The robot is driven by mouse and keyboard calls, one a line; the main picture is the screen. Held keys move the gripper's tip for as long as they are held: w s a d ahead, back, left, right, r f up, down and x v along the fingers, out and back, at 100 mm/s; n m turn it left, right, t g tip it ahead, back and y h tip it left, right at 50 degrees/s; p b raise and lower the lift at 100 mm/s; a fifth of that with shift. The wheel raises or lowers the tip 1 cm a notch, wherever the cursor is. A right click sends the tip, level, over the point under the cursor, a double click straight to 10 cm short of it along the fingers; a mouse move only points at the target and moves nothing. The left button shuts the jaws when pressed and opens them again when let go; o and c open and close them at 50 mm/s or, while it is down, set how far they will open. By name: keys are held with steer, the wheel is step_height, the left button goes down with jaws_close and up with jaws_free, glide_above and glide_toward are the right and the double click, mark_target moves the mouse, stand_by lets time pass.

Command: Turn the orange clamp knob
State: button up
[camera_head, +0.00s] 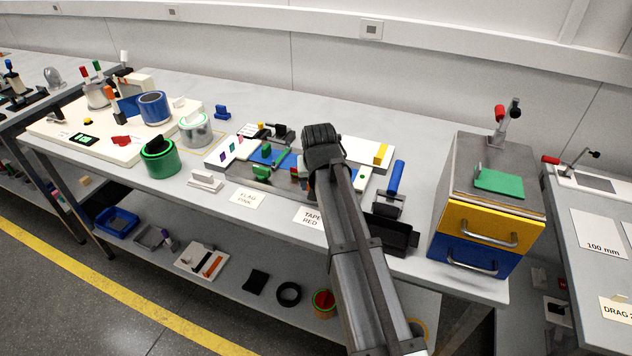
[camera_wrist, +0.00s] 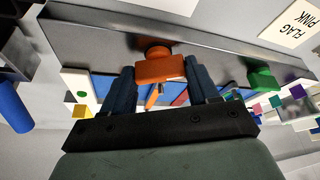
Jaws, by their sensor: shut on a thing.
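The bar looks roughly in line across the gap between the fingers. In the head view my arm (camera_head: 345,215) reaches over the bench fixture and hides the knob and my fingertips.
A green block (camera_wrist: 263,79) is on the same metal face, right of the knob. A blue-handled tool (camera_head: 395,180) and a black tray (camera_head: 390,235) are right of my arm. A drawer cabinet (camera_head: 485,225) stands further right. Cards lie at the bench front, including FLAG PINK (camera_head: 246,199).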

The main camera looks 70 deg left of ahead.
steer(key=n+g, duration=0.1)
steer(key=n, duration=0.1)
steer(key=n+g, duration=0.1)
steer(key=n, duration=0.4)
steer(key=shift+w+g, duration=0.25)
steer(key=shift+g, duration=0.15)
steer(key=n, duration=0.2)
steer(key=n+g, duration=0.1)
steer(key=n, duration=0.1)
steer(key=shift+a+n+g+h, duration=0.1)
steer(key=shift+n+g+h, duration=0.2)
steer(key=shift+h, duration=0.1)
steer(key=shift+a+n, duration=0.1)
steer(key=shift+n, duration=0.5)
steer(key=shift+s, duration=0.1)
steer(key=o, duration=1.1)
steer(key=shift+a, duration=0.1)
steer(key=shift+c, duration=0.2)
steer(key=shift+r, duration=0.1)
steer(key=shift+w+r, duration=0.25)
steer(key=shift+r, duration=0.15)
steer(key=v, duration=0.7)
steer(key=shift+d+h, duration=0.3)
